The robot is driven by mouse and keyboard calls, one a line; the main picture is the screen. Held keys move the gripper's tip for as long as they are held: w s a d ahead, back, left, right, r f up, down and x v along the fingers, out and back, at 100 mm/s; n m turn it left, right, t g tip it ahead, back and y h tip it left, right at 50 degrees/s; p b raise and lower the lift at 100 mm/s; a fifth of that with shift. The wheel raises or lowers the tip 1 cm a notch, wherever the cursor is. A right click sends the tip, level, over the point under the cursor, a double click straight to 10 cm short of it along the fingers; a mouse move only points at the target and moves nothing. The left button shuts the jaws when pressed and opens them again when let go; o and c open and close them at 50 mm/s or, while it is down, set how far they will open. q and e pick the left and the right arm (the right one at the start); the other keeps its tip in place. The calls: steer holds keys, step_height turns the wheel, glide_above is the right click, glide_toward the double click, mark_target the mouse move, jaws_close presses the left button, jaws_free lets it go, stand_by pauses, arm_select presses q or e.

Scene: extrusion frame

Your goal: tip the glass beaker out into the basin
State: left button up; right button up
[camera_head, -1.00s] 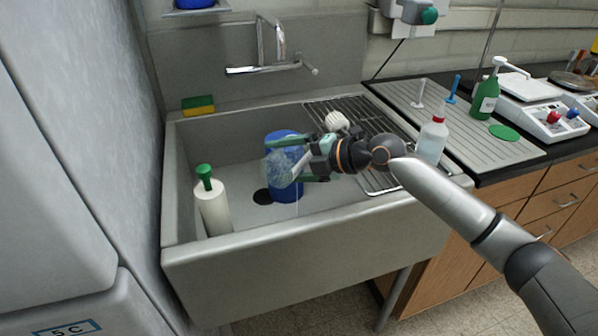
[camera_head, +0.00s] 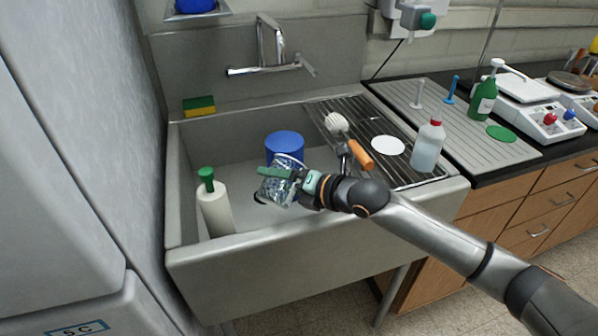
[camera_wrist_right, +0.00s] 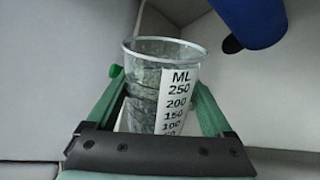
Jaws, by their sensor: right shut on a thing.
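The clear glass beaker (camera_head: 283,187) is held over the basin (camera_head: 230,150), a little tilted, with its rim upward. In the right wrist view the beaker (camera_wrist_right: 158,88) shows a white millilitre scale, and its inside looks mottled grey; I cannot tell whether liquid is in it. My right gripper (camera_head: 278,180) is shut on the beaker, with its green fingers on either side of it in the right wrist view (camera_wrist_right: 156,84). My left gripper is not in view.
A blue container (camera_head: 285,145) stands in the basin just behind the beaker. A white bottle with a green top (camera_head: 215,207) stands at the basin's left. A brush (camera_head: 352,145), a white disc (camera_head: 387,145) and a red-capped bottle (camera_head: 428,147) are at the right.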

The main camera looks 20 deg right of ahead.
mark_target(268, 191)
steer(key=shift+r+n+t, duration=0.3)
steer(key=shift+r+n, duration=0.15)
steer(key=shift+n, duration=0.05)
steer(key=shift+f+n+t+h+b, duration=0.3)
steer(key=shift+f+n+b, duration=0.25)
steer(key=shift+f+n, duration=0.15)
steer(key=shift+s+a+r+n+t, duration=0.15)
steer(key=shift+r+n+t, duration=0.15)
steer(key=shift+r+n, duration=0.2)
steer(key=n, duration=0.1)
steer(key=s+a+r+n+t, duration=0.1)
steer(key=shift+s+a+r+n+t, duration=0.15)
steer(key=shift+s+a+n+t, duration=0.1)
steer(key=shift+s+n+t, duration=0.05)
steer(key=shift+s+a+r+n+t, duration=0.4)
steer(key=shift+s+a+n, duration=0.1)
steer(key=shift+n, duration=0.5)
steer(key=shift+s+f+b, duration=0.1)
steer(key=shift+f+b, duration=0.2)
steer(key=shift+b, duration=0.35)
steer(key=shift+s+a+n+t+b, duration=0.25)
steer(key=shift+n+t+b, duration=0.15)
steer(key=shift+n, duration=0.4)
